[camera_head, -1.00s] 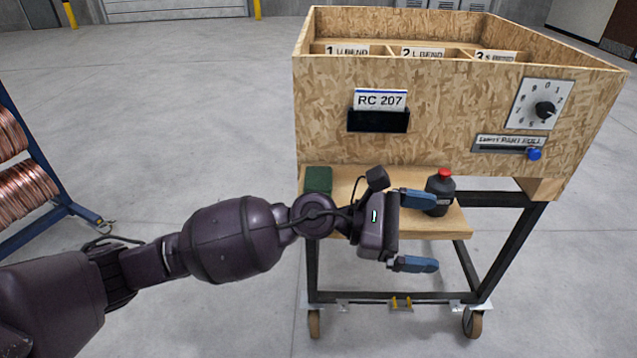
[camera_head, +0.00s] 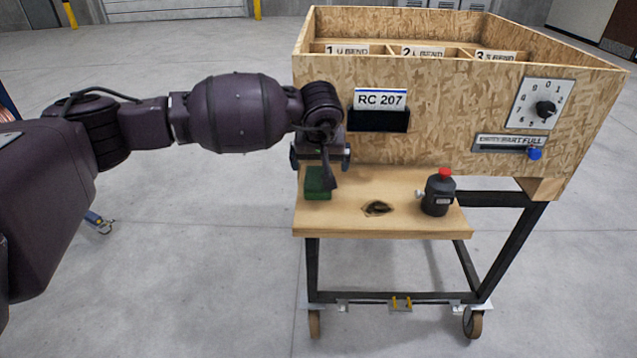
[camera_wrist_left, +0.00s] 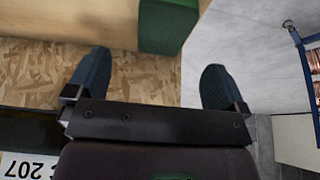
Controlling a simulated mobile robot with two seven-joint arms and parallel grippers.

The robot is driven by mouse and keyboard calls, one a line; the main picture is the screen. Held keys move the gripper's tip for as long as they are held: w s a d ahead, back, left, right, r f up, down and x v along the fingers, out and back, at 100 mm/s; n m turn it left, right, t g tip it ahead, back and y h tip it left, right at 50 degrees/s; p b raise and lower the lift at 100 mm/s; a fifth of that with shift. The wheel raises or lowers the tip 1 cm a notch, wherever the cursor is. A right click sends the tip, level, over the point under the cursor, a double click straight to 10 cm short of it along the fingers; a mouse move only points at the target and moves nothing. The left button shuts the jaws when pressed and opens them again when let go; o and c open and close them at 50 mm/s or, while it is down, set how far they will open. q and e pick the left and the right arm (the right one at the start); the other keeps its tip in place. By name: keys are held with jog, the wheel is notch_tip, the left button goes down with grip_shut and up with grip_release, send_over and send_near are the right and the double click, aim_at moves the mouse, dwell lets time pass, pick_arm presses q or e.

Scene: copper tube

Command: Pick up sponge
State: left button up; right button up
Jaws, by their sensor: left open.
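The green sponge (camera_head: 318,184) sits at the left end of the wooden shelf, partly covered by my left wrist camera or arm part. My left gripper (camera_head: 321,158) is open and empty just above and behind the sponge, in front of the particle-board box. In the left wrist view the sponge (camera_wrist_left: 167,27) shows at the top, beyond the two blue fingertips of my left gripper (camera_wrist_left: 154,75) and roughly between their lines. They look apart from it. My right gripper is in no view.
The wooden shelf (camera_head: 420,228) also bears a dark bottle with a red cap (camera_head: 438,192) at the right and a dark-edged hole or small dark item (camera_head: 377,208) in the middle. The particle-board box (camera_head: 440,110) rises behind the shelf.

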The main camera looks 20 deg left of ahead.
aim_at(318, 179)
pick_arm(q)
jog(key=shift+x, duration=4)
jog(key=shift+s+a, duration=0.1)
jog(key=shift+s, duration=0.05)
jog(key=c, duration=1)
